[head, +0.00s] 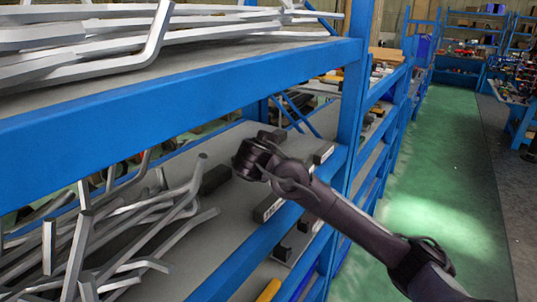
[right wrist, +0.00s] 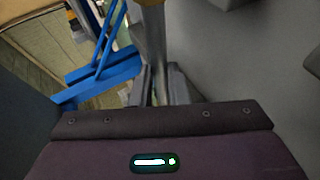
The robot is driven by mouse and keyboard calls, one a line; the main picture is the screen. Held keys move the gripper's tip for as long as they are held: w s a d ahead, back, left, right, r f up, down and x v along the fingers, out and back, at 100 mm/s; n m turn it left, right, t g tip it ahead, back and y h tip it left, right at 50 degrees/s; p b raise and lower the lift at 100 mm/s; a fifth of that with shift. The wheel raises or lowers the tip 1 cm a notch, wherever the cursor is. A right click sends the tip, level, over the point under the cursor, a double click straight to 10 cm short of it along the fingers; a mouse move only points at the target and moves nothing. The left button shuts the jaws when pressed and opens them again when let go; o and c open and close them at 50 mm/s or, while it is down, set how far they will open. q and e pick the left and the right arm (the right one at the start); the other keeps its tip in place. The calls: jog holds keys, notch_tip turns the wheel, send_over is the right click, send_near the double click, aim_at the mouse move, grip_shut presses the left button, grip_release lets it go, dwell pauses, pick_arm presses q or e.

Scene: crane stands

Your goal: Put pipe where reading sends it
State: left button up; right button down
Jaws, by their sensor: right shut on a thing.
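My right gripper (head: 246,160) is at the end of the dark arm that comes in from the right in the head view, above the lower shelf. In the right wrist view, my right gripper (right wrist: 163,88) is shut on an upright, dull grey-brown pipe (right wrist: 153,45). Only part of this pipe shows, and in the head view I cannot make it out. Dark holders with white labels stand along the shelf's front edge: one below the gripper (head: 268,208) and one farther back (head: 323,153). The labels are too small to read. No reading is legible. My left gripper is not in view.
Bent grey metal bars lie heaped on the lower shelf (head: 232,135) at left, and more lie on the upper shelf. The blue upper beam (head: 180,100) and blue post (head: 355,80) stand close to my arm. A clear green aisle (head: 440,190) runs at right.

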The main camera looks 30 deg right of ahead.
jog(key=shift+s+a, duration=0.1)
jog(key=shift+s, duration=0.15)
jog(key=shift+w+d+f, duration=0.15)
jog(key=shift+w+d, duration=0.1)
jog(key=shift+d, duration=0.05)
jog(key=c, duration=1.8)
grip_release()
jog(key=shift+w+d, duration=0.1)
jog(key=o, duration=0.5)
jog(key=shift+s+a, duration=0.2)
jog(key=shift+a, duration=0.05)
jog(key=shift+w+d, duration=0.1)
jog(key=shift+d, duration=0.05)
